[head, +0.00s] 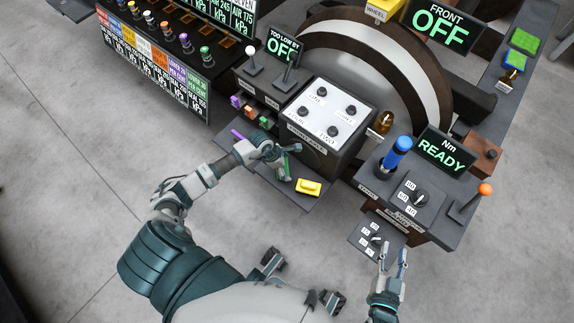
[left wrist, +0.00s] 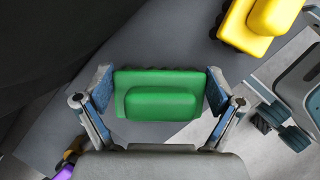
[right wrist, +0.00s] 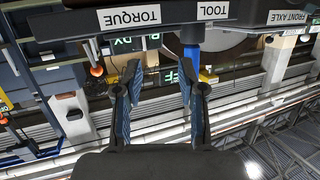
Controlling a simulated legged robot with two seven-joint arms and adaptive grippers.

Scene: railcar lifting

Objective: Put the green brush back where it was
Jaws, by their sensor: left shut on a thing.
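The green brush (head: 284,172) is between the fingers of my left gripper (head: 287,151), over the grey shelf (head: 312,203) below the four-knob panel. In the left wrist view the brush (left wrist: 160,97) sits level across the jaw, with a blue-padded finger touching each end. My left gripper is shut on it. I cannot tell whether the brush touches the shelf. A yellow brush (head: 308,187) lies on the shelf just right of it. My right gripper (head: 393,257) is open and empty below the small knob panel at the right; its parted fingers also show in the right wrist view (right wrist: 160,85).
A purple item (head: 237,134) lies at the shelf's left end. The four-knob panel (head: 327,115) stands behind the shelf, with small coloured blocks (head: 249,111) at its left. A console with a blue-handled tool (head: 397,153) and an orange-knobbed lever (head: 485,190) stands right. Floor is free at left.

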